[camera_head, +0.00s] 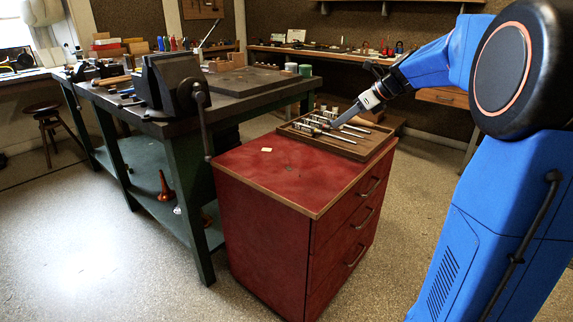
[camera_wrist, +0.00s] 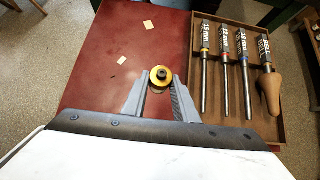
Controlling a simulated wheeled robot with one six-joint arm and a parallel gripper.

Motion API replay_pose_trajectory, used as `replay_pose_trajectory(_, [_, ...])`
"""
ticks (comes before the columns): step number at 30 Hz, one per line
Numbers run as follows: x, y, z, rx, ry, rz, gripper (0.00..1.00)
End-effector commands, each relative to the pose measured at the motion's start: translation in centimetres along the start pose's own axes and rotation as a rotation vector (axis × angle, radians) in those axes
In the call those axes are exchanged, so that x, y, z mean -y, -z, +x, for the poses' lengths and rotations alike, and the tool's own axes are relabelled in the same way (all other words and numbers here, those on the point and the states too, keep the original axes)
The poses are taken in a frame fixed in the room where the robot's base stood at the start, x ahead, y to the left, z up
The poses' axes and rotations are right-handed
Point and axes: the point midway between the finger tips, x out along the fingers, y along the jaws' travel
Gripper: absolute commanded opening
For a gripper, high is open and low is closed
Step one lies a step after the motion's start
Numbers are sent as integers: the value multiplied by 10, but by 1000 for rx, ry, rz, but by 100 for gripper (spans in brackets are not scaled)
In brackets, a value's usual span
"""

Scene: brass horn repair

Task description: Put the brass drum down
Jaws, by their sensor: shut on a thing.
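The brass drum (camera_wrist: 159,77) is a small yellow ring-shaped piece with a dark centre. In the wrist view it sits between the two fingertips of my gripper (camera_wrist: 158,84), which is shut on it. Behind it lies the red top of a drawer cabinet (camera_wrist: 95,95). I cannot tell whether the drum touches this top or is held above it. In the head view my gripper (camera_head: 342,118) reaches down over the tray side of the red cabinet (camera_head: 265,175). The drum cannot be made out there.
A wooden tray (camera_wrist: 196,138) with several labelled steel tools lies right of the drum. Two pale scraps (camera_wrist: 148,24) (camera_wrist: 121,60) and a small dark spot lie on the red top, otherwise clear at left. A workbench (camera_head: 180,128) with a vise (camera_head: 173,85) stands beside the cabinet.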

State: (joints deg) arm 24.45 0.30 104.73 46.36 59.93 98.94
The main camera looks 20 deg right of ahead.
Motion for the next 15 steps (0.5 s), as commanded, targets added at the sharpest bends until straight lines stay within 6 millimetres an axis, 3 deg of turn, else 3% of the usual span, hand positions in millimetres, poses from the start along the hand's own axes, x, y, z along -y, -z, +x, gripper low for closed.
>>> replay_pose_trajectory(3, [-39, -9, 35, -1, -85, -82, 0])
replay_pose_trajectory(6, [-63, -12, 54, 0, -134, -134, 0])
replay_pose_trajectory(10, [-81, -14, 67, 0, -171, -172, 0])
replay_pose_trajectory(15, [-88, -4, 82, -1, -187, -184, 0])
